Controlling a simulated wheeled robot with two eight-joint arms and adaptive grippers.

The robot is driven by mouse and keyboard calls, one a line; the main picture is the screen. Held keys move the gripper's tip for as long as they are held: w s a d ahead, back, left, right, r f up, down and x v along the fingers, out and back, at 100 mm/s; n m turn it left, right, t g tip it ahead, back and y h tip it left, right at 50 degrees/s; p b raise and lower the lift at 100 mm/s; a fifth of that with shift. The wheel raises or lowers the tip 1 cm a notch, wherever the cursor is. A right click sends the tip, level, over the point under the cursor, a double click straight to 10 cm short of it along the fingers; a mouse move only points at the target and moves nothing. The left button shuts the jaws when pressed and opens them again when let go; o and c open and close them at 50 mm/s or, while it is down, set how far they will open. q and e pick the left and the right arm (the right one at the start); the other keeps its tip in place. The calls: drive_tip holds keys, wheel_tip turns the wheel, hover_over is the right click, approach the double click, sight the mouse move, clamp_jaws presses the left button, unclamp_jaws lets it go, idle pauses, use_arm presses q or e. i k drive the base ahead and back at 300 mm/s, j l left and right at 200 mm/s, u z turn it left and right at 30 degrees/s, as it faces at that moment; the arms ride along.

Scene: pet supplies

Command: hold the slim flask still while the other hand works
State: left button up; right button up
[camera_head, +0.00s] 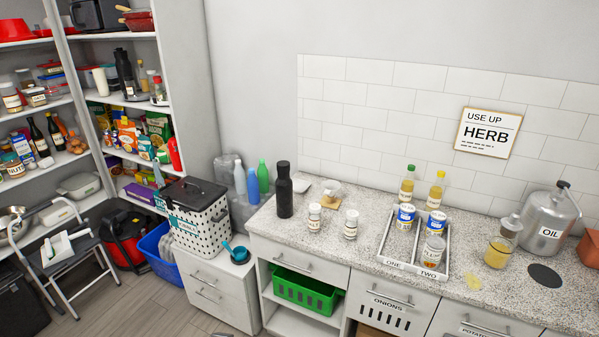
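A tall black bottle (284,192), the likeliest slim flask, stands upright at the left end of the speckled counter (335,252). Nothing touches it from above. Neither of my grippers shows in the head view, so I cannot see whether they are open or shut. Two small labelled jars stand right of the bottle: one nearer jar (314,217) and one further right (350,224).
A two-part tray (385,255) holds cans, a jar and bottles mid-counter. A glass jug (497,250) and a metal OIL can (548,228) stand at the right. A white dotted basket (200,218) and a shelf unit (195,90) are left. The front counter strip is mostly clear.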

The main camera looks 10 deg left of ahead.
sight(283, 182)
drive_tip(key=i+u, duration=0.2)
drive_tip(key=i, duration=0.25)
drive_tip(key=i+l+u, duration=0.2)
drive_tip(key=i, duration=0.25)
drive_tip(key=i+l+u, duration=0.15)
drive_tip(key=i, duration=0.3)
